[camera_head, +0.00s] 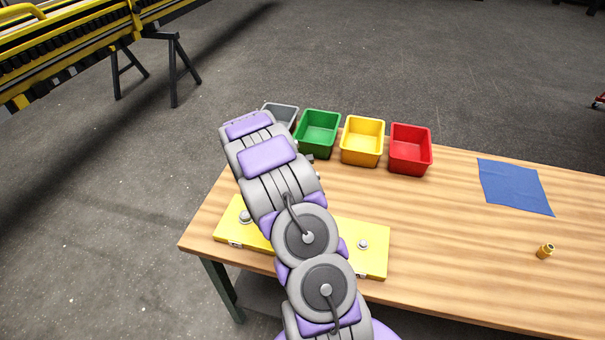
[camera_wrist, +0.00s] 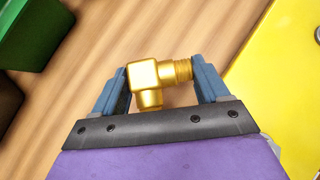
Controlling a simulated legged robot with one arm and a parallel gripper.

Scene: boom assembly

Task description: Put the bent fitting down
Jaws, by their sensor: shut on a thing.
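The bent fitting (camera_wrist: 150,76) is a brass elbow with a threaded end, seen in the wrist view. My gripper (camera_wrist: 162,80) is shut on it, with one blue finger at its left side and the other at the threaded end on the right. Wooden table top shows behind the fitting; I cannot tell how high above it the fitting is. In the head view my arm hides the gripper and the fitting.
Grey (camera_head: 283,113), green (camera_head: 317,134), yellow (camera_head: 362,142) and red (camera_head: 410,150) bins stand along the table's back edge. A yellow plate (camera_head: 372,262) with knobs lies in front. A blue cloth (camera_head: 514,187) and a small brass piece (camera_head: 545,251) lie right. The table's (camera_head: 450,240) middle is clear.

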